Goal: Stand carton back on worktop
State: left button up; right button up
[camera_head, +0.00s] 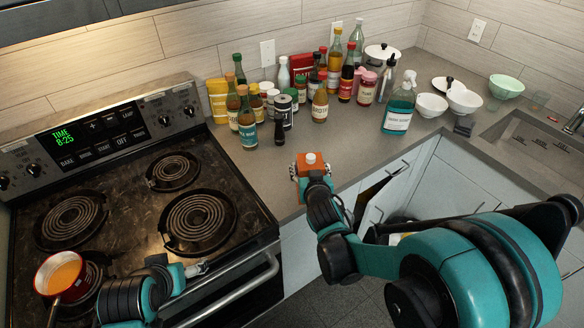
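An orange carton (309,162) with a white cap stands upright near the front edge of the worktop (262,176), right of the stove. Whether its base touches the worktop is hidden. My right gripper (305,175) is at the carton, with one finger along its left side; it looks shut on it, though the other finger is hidden by my arm. My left gripper (196,269) is low at the stove's front edge, near the oven handle, away from the carton. Its finger opening cannot be made out.
A coil stove (130,220) carries a red pan (65,277) of orange liquid at front left. Bottles and jars (300,95) crowd the back worktop. A cabinet door (380,185) below stands open.

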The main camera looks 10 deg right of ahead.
aim_at(315, 153)
jog(key=shift+n+y, duration=0.4)
jog(key=shift+y, duration=0.2)
jog(key=w+r, duration=0.1)
jog(key=d+r, duration=0.1)
jog(key=r, duration=0.1)
jog(key=w+r, duration=0.1)
jog(key=shift+w+d+r, duration=0.3)
jog(key=shift+w+d, duration=0.05)
pick_arm(q)
jog(key=shift+s+a+f+b, duration=0.1)
jog(key=shift+s+f+b, duration=0.1)
jog(key=shift+f+b, duration=1.1)
jog(key=shift+s+a+f+b, duration=0.1)
jog(key=shift+s+f+b, duration=0.05)
jog(key=shift+f+b, duration=1.15)
pick_arm(e)
jog(key=shift+w+a+f, duration=0.9)
jog(key=shift+w+f, duration=0.65)
jog(key=shift+w, duration=0.3)
jog(key=shift+w+a+f, duration=0.9)
jog(key=shift+w+f, duration=0.6)
jog(key=shift+w, duration=0.4)
jog(key=shift+w+a+f, duration=0.9)
jog(key=shift+w+f, duration=0.65)
jog(key=shift+w, duration=0.3)
pick_arm(q)
jog(key=shift+d+r, duration=0.1)
